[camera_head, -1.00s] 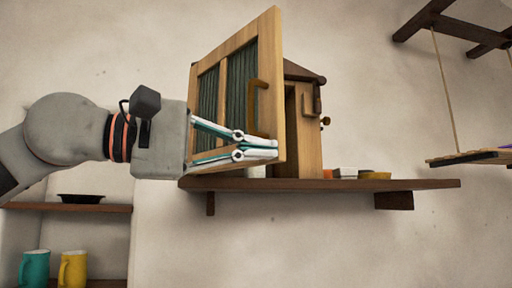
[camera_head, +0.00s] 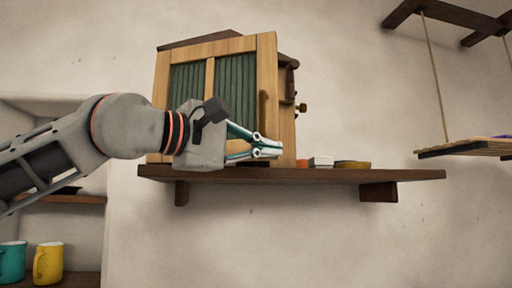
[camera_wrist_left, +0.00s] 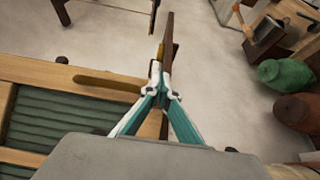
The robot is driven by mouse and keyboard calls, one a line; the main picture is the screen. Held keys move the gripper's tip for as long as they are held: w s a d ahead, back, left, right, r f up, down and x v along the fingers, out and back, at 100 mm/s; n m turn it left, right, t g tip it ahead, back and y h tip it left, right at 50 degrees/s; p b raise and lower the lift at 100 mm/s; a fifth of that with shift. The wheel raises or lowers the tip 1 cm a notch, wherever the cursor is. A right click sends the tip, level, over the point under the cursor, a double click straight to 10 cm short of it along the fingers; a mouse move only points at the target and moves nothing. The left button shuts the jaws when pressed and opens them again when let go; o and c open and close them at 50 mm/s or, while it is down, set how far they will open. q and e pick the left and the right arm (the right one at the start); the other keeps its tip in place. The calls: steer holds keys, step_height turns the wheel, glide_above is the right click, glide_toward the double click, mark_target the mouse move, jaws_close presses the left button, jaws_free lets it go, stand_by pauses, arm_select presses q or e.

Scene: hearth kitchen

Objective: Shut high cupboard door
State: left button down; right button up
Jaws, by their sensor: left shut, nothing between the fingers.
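The high cupboard (camera_head: 288,75) stands on a dark wall shelf. Its door (camera_head: 240,47) has a wooden frame with green slatted panels. The door now faces me and covers most of the front; its right edge seems to stand a little apart from the cupboard, but the exact gap is hard to tell. An upright wooden handle (camera_head: 262,108) is near that edge. My left gripper (camera_head: 281,147) is shut and empty, in front of the door's lower right, below the handle. In the left wrist view the door (camera_wrist_left: 40,72) and handle (camera_wrist_left: 110,84) lie left of the fingertips (camera_wrist_left: 163,72). My right gripper is out of view.
The dark shelf (camera_head: 400,175) carries a small white box (camera_head: 320,162) and a yellowish dish (camera_head: 352,165) right of the cupboard. A hanging shelf (camera_head: 465,148) is at the right. Teal (camera_head: 12,262) and yellow (camera_head: 48,264) mugs stand lower left. Bare wall lies between.

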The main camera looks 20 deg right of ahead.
arm_select(q)
steer(key=w+d+t, duration=0.1)
steer(key=w+d+n+t+y, duration=0.1)
steer(key=w, duration=0.1)
steer(key=shift+w+d+n, duration=0.25)
steer(key=shift+d+n, duration=0.05)
steer(key=shift+d, duration=0.05)
steer(key=w+d+n+t+y+p, duration=0.1)
steer(key=w+d, duration=0.1)
steer(key=w, duration=0.4)
steer(key=shift+d+t, duration=0.2)
steer(key=shift+t, duration=0.1)
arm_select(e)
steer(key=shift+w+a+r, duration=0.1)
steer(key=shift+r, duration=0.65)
arm_select(q)
steer(key=shift+w, duration=0.1)
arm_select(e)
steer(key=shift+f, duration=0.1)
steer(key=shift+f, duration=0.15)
arm_select(q)
steer(key=shift+a, duration=0.1)
